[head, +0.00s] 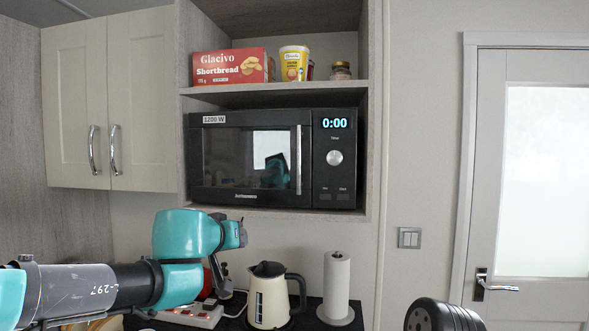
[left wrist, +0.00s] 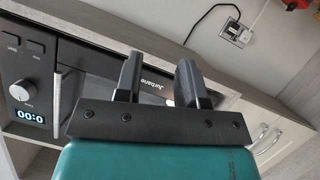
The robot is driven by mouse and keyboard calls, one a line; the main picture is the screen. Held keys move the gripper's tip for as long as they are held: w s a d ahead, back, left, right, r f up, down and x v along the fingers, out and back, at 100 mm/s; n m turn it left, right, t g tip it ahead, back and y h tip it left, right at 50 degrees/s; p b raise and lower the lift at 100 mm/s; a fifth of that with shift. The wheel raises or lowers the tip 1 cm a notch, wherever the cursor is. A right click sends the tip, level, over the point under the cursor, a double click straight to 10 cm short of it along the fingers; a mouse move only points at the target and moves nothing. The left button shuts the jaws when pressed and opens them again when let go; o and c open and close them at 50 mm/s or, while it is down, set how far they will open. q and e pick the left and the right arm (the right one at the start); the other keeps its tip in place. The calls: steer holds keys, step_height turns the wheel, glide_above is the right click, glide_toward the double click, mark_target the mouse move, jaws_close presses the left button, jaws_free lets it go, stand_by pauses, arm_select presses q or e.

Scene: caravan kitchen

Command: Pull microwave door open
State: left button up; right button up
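The black microwave (head: 262,118) sits in a wooden niche, its door (head: 228,160) shut flush with the front. Its vertical silver handle (head: 299,160) is at the door's right edge, beside the control panel (head: 335,175) showing 0:00. In the head view my left arm's teal wrist is below and in front of the microwave; its fingers cannot be made out there. In the left wrist view my left gripper (left wrist: 160,80) is open and empty, in front of the lower door near the brand lettering. The control panel (left wrist: 28,75) shows at the left there.
A cream kettle (head: 268,308), a paper towel roll (head: 337,283) and a power strip (head: 193,315) stand on the counter below. A shortbread box (head: 229,67), a yellow tub (head: 294,65) and a jar (head: 340,71) sit on the shelf above. Cupboards (head: 140,70) are at left.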

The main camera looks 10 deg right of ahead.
mark_target(298, 153)
arm_select(q)
steer(key=s+d+r+m+t+h, duration=0.1)
steer(key=s+d+r+m, duration=0.1)
steer(key=s+r, duration=0.3)
steer(key=s+d+r+m+t+h, duration=0.2)
steer(key=s+d+r, duration=0.3)
steer(key=r, duration=0.9)
steer(key=shift+s, duration=0.45)
steer(key=shift+w, duration=0.15)
steer(key=x, duration=1.7)
steer(key=shift+d+r, duration=0.1)
steer(key=shift+r, duration=0.05)
steer(key=shift+w, duration=0.1)
jaws_close()
